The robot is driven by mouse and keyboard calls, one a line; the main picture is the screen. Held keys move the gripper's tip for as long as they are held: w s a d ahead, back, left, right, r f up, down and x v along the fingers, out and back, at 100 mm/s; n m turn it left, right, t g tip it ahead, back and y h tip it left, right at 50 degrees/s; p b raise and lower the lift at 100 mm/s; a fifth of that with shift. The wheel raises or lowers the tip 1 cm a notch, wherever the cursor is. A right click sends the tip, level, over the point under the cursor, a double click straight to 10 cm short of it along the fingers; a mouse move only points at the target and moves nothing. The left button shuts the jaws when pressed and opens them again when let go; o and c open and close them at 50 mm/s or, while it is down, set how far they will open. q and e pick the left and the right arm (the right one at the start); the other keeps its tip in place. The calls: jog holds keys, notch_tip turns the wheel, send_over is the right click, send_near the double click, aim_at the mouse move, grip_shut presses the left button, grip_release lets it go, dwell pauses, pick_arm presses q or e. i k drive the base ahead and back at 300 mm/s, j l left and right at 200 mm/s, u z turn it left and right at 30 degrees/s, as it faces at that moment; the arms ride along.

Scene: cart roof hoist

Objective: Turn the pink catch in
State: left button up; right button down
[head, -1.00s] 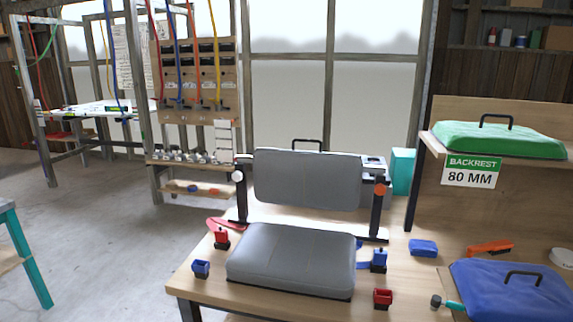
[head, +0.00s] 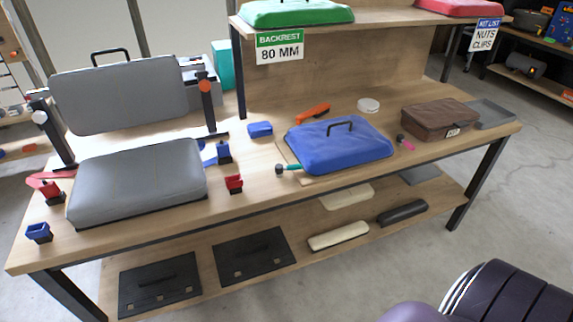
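A small pink piece with a dark end (head: 405,142) lies on the bench top between the blue cushion and the brown bag. It is too small to tell whether it is the pink catch or how it is turned. The grey seat pad (head: 137,182) lies flat at the bench's left end. The grey backrest (head: 120,93) stands behind it between two dark posts, one with an orange knob (head: 203,86) and one with a white knob (head: 40,117). Neither of my grippers can be made out in the head view.
The bench top (head: 270,205) also holds a blue cushion (head: 340,150), brown bag (head: 438,119), orange tool (head: 313,112) and small red and blue blocks. A shelf above bears a green cushion (head: 295,12). A dark purple ribbed shape (head: 505,292) fills the lower right.

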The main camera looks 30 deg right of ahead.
aim_at(400, 138)
jog(key=k+l+z, duration=0.1)
jog(key=l+z, duration=0.2)
jog(key=l, duration=0.6)
jog(key=l+z, duration=0.3)
jog(key=l, duration=0.6)
jog(key=i+l+z, duration=0.15)
jog(key=l+z, duration=0.2)
jog(key=l, duration=0.55)
